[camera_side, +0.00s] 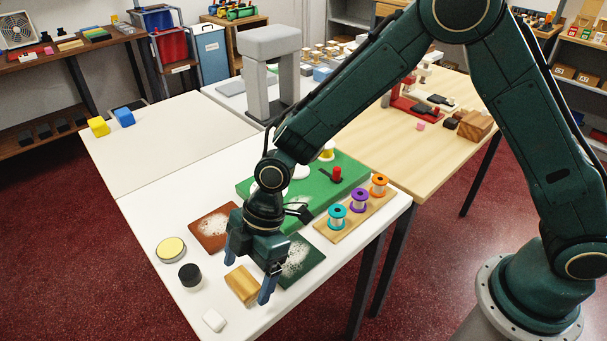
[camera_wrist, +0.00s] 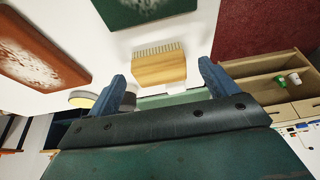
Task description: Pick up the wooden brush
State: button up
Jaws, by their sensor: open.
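The wooden brush (camera_side: 242,284) is a light wood block lying on the white counter (camera_side: 160,211) near its front edge. In the wrist view the brush (camera_wrist: 159,68) shows pale bristles along its upper side. My gripper (camera_side: 249,279) is open just above the brush, with one blue finger to its left and the other to its right. In the wrist view my gripper (camera_wrist: 163,85) also shows its fingers spread, with the brush between and a little beyond the tips. The fingers do not appear to touch it.
A brown swatch (camera_side: 210,229) and a dark green swatch (camera_side: 301,262), both with white specks, lie close by. A black-topped jar (camera_side: 190,275), a round yellow-topped tin (camera_side: 171,249) and a white block (camera_side: 214,320) are left and in front. A spool board (camera_side: 327,233) stands right.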

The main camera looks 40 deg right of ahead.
jog(key=shift+x, duration=1)
jog(key=c, duration=1.1)
